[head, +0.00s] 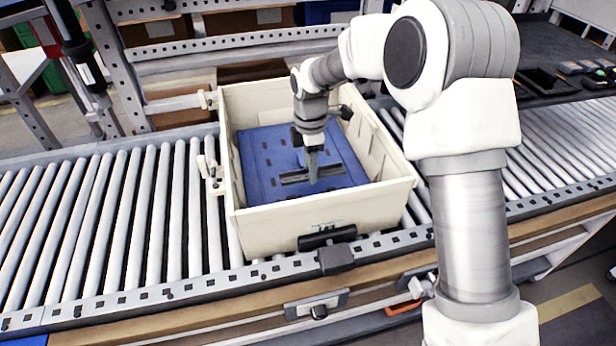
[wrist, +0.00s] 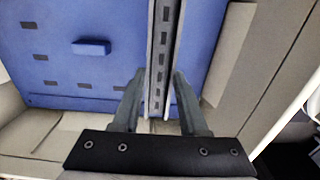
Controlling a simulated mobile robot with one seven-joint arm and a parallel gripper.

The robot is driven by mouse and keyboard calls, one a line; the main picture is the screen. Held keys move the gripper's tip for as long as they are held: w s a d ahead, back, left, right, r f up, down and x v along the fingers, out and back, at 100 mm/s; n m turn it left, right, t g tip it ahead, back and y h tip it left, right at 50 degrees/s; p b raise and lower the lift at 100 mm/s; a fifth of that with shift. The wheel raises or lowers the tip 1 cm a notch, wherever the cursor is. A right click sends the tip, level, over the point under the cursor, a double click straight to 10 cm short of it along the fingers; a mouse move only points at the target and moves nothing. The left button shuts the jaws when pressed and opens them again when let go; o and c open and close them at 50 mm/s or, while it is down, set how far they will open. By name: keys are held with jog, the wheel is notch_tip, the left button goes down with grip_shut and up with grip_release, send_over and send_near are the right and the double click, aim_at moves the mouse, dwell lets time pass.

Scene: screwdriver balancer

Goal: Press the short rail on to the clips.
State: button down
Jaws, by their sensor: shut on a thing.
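The short rail (wrist: 163,60) is a grey metal channel with a row of dark slots. It runs up the wrist view between the two fingers of my gripper (wrist: 158,82). In the head view the rail (head: 297,177) lies crosswise low in the cream bin, over the blue panel. The blue panel (head: 262,150) has several dark slots. I cannot make out the clips under the rail, nor whether the rail touches the panel.
The cream bin (head: 285,222) has high walls around the panel and stands on a roller conveyor (head: 130,210). A small blue block (wrist: 91,47) sits on the panel left of the rail. A dark side table (head: 560,60) with small parts is at the right.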

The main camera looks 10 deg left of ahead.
jog(key=shift+f+b, duration=1.6)
jog(key=shift+f, duration=1.15)
jog(key=shift+f, duration=0.8)
jog(key=shift+c, duration=1.8)
grip_release()
jog(key=shift+r, duration=0.1)
notch_tip(320, 180, up, 17)
jog(key=p, duration=0.2)
jog(key=shift+p, duration=0.4)
jog(key=shift+r, duration=0.1)
